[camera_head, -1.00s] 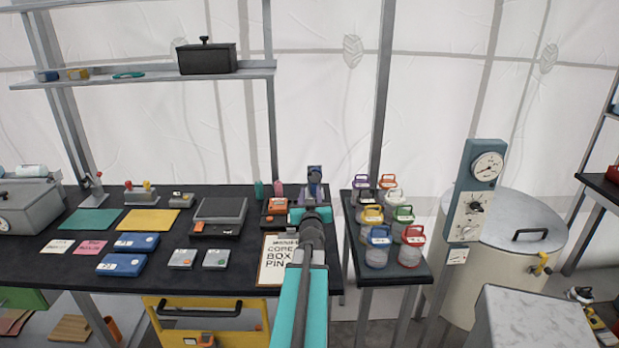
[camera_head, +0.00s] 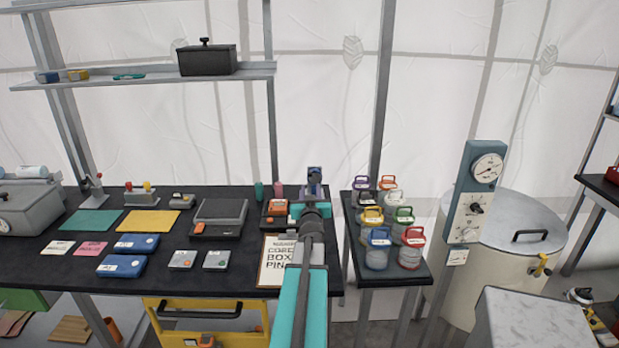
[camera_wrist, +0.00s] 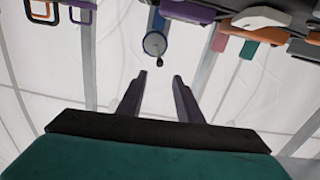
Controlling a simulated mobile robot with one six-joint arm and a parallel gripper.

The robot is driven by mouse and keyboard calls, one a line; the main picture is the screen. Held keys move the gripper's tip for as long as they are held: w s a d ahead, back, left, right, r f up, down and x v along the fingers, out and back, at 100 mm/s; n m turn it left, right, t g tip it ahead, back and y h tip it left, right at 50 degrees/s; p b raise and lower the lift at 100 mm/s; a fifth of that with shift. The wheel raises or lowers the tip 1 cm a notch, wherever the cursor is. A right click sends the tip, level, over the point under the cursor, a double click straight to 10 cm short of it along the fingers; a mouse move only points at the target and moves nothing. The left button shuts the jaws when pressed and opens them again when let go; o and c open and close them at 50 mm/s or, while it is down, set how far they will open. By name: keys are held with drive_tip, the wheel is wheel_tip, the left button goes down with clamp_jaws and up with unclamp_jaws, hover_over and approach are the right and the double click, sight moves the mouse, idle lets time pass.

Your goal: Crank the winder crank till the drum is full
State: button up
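The winder (camera_head: 314,174) is a small blue upright device at the back of the dark bench, just beyond my gripper. It also shows upside down in the wrist view as a blue post (camera_wrist: 158,20) with a round grey disc (camera_wrist: 154,43) and a small dark knob (camera_wrist: 158,61), which looks like the crank handle. My gripper (camera_wrist: 161,76) is open, with its two purple-grey fingers apart and nothing between them. In the wrist picture the knob lies just above the fingertips, and I see no contact. In the head view my arm hides much of the gripper. How full the drum is cannot be seen.
Jars with coloured lids (camera_head: 389,225) stand on a side table to the right. A clipboard (camera_head: 279,261) lies near the bench's front edge. An orange-and-black box (camera_head: 273,211) sits left of my gripper. Blue cases (camera_head: 122,265) and mats (camera_head: 150,222) lie farther left.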

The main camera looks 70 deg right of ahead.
sight(310, 176)
drive_tip(key=shift+p+x, duration=0.85)
drive_tip(key=shift+x, duration=4.45)
clamp_jaws()
